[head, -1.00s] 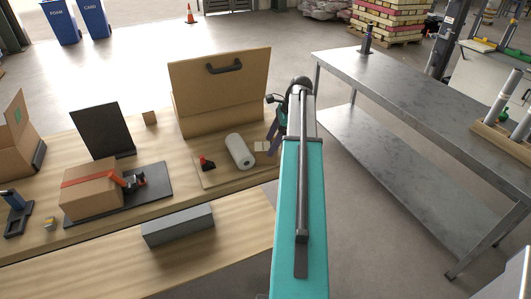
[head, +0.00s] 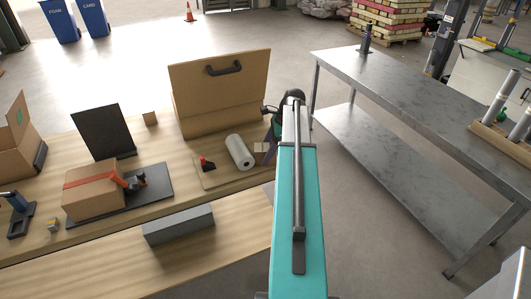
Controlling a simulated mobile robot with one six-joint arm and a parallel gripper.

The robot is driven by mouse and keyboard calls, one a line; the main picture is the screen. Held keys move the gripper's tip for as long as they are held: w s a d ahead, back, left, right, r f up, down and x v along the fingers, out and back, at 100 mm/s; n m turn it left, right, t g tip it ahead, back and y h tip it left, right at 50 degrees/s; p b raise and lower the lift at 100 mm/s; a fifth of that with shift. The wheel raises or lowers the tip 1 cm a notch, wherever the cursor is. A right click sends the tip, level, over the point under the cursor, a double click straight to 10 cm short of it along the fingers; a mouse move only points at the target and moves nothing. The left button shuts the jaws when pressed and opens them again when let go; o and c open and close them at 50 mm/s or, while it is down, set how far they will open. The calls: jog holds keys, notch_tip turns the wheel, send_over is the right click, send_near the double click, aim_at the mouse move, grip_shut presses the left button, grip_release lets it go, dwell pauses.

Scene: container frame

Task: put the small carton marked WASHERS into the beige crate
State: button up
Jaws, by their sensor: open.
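My gripper (head: 269,143) is small in the head view, at the right end of the wooden bench, partly hidden behind my arm. Its jaws are open and point down beside a small pale block (head: 260,147). I cannot tell whether they touch it. No WASHERS marking is readable on either one, so I cannot tell which is the named carton. I cannot make out a beige crate for certain; the large tan box (head: 222,92) has a dark handle.
A taped carton (head: 92,190) lies on a dark plate on the bench (head: 200,246). A white roll (head: 240,152) lies near my gripper, and a grey block (head: 178,224) is in front. A metal table (head: 420,95) stands at right, with open floor between.

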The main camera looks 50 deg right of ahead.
jog(key=shift+x, duration=0.85)
jog(key=shift+c, duration=0.2)
jog(key=c, duration=1.4)
jog(key=shift+r, duration=0.2)
jog(key=shift+c, duration=0.2)
jog(key=shift+r+b, duration=0.6)
jog(key=shift+r, duration=0.8)
jog(key=s+a+r+b, duration=0.1)
jog(key=s+a+b, duration=0.1)
jog(key=s, duration=1.3)
jog(key=shift+s+a+r+b, duration=0.15)
jog(key=shift+s+r+b, duration=0.25)
jog(key=shift+b, duration=0.5)
